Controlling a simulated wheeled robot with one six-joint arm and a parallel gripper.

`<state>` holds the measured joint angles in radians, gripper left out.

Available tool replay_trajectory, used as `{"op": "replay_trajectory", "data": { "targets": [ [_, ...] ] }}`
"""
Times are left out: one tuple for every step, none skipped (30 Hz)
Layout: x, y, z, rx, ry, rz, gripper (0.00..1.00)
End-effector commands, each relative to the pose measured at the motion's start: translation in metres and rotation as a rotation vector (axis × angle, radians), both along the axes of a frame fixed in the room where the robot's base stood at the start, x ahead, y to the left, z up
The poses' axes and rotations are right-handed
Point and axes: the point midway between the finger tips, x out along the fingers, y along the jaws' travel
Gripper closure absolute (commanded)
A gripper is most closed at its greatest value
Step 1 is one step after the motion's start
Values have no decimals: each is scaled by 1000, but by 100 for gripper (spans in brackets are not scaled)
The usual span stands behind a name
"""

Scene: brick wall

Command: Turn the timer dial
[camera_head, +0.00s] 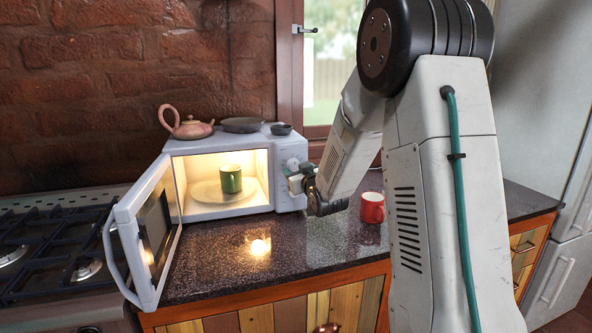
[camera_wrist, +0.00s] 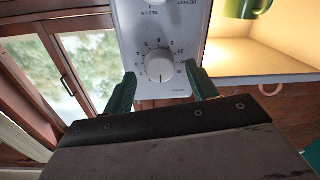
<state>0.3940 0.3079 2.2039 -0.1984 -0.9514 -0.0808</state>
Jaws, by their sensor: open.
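The timer dial (camera_wrist: 160,66) is a round white knob with a ring of numbers on the white microwave's control panel. The wrist view shows it upside down. My gripper (camera_wrist: 163,76) is open, its two green fingers on either side of the dial with gaps showing between them and the knob. In the head view my gripper (camera_head: 301,183) is in front of the lower panel and hides the timer dial. The microwave (camera_head: 237,143) has its door (camera_head: 152,235) swung open to the left. A second knob (camera_head: 292,164) is higher on the panel.
A green mug (camera_head: 231,179) stands on the plate inside the lit microwave. A red mug (camera_head: 372,208) stands on the dark counter (camera_head: 225,258) to the right. A pink teapot (camera_head: 186,123) and dark dishes (camera_head: 242,125) are on top. A gas stove (camera_head: 55,250) is at left.

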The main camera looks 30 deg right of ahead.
Motion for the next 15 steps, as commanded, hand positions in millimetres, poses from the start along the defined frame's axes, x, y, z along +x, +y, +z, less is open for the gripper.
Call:
{"op": "replay_trajectory", "data": {
  "targets": [
    [6, -1, -1, 0, 0, 0, 42],
    [8, -2, -1, 0, 1, 0, 42],
    [11, -3, 0, 0, 0, 0, 42],
    [12, -3, 0, 0, 0, 0, 42],
    [13, -3, 0, 0, 1, 0, 42],
    [14, -3, 0, 0, 1, 0, 42],
    [15, -4, 0, 0, 1, 0, 42],
    [15, -3, 0, 0, 1, 0, 42],
    [15, -3, 0, 0, 1, 0, 42],
    [15, -3, 0, 0, 1, 0, 42],
    [15, -3, 0, 0, 1, 0, 42],
    [15, -3, 0, 0, 1, 0, 42],
    [15, -3, 0, 0, 1, 0, 42],
    [15, -3, 0, 0, 1, 0, 51],
    [15, -3, 0, 0, 1, 0, 62]
  ]
}}
